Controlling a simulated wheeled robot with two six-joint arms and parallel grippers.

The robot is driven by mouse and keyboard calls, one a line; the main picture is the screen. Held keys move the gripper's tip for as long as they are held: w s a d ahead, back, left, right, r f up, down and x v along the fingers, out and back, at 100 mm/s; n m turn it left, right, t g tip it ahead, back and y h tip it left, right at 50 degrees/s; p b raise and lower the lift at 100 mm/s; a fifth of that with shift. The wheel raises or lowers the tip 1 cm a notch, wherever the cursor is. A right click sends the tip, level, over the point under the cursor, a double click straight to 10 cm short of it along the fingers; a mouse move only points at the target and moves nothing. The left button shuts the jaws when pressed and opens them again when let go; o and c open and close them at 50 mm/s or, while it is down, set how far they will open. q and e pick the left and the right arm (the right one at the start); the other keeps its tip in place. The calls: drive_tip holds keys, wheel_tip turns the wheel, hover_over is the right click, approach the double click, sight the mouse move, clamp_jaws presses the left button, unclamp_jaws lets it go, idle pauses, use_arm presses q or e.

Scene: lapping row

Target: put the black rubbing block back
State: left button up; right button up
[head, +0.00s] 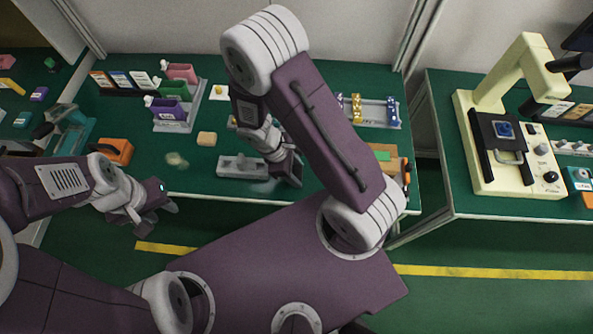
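I cannot make out the black rubbing block clearly in the head view; my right arm covers part of the middle table. My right gripper (286,170) is low over the front of the green table, just right of a grey holder (240,168) with small knobs. Whether its fingers hold anything is too small to tell. My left gripper (152,214) hangs in front of the table's front edge, its fingers apart and nothing seen between them.
An orange box (115,150), a tan block (206,139) and a pale smear (176,160) are on the green table (205,185). Bottles in a grey tray (178,125) stand behind. A rack (368,112) is at back right. A cream machine (512,150) stands on the right table.

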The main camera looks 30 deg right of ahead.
drive_tip(key=shift+o, duration=1.2)
drive_tip(key=shift+r+p, duration=0.3)
drive_tip(key=shift+r, duration=0.1)
drive_tip(key=p+v, duration=0.2)
drive_tip(key=v, duration=1)
wheel_tip(320, 180, up, 3)
drive_tip(key=m+t+y, duration=0.4)
drive_tip(key=m, duration=0.8)
hover_over(297, 170)
drive_tip(key=shift+r, duration=0.15)
